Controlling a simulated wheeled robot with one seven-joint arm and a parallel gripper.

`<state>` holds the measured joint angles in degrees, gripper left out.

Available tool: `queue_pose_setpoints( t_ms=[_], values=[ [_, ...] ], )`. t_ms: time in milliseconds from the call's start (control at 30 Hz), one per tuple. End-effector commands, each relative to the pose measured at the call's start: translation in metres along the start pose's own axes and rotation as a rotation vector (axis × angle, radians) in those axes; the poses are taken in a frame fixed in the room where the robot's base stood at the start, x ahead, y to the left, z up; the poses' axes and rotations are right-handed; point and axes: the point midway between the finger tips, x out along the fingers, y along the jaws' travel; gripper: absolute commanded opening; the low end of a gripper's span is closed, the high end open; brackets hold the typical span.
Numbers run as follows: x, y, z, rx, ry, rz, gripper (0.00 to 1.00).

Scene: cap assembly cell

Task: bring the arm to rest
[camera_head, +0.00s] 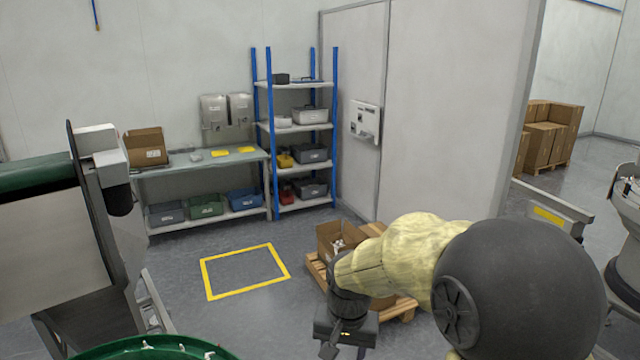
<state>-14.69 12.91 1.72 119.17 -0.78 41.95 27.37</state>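My arm comes in from the lower right with a yellowish cover and a large dark joint. My gripper (330,350) hangs at its end in the lower middle, pointing down. Its dark fingers show only in part near the bottom edge, and I cannot tell whether they are apart or together. I see nothing clearly held in it. Behind the arm, an open cardboard box (326,243) with small light items in it stands on a wooden pallet (404,309), partly hidden by my arm.
A green round container rim (150,347) is at the bottom left, beside a conveyor with a green belt (35,172). A yellow floor square (245,271) is empty. A workbench (200,162) and a blue shelf rack (334,150) stand at the back. A grey rail (552,210) is at right.

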Motion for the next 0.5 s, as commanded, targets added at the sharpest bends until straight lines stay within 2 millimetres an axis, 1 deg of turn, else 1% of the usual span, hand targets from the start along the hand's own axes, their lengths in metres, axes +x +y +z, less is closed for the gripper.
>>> queue_pose_setpoints(
  t_ms=[33, 100, 200, 233, 300, 367, 500],
  values=[
    [0.005, 0.023, 0.009, -0.015, 0.015, -0.002, 0.5],
    [0.011, 0.05, 0.021, -0.049, 0.042, -0.004, 0.5],
    [0.019, 0.086, 0.042, -0.099, 0.078, -0.001, 0.5],
    [0.021, 0.095, 0.049, -0.113, 0.088, 0.001, 0.5],
    [0.025, 0.112, 0.062, -0.142, 0.11, 0.006, 0.5],
    [0.028, 0.121, 0.072, -0.163, 0.121, 0.011, 0.5],
    [0.03, 0.13, 0.081, -0.185, 0.134, 0.015, 0.5]
  ],
)
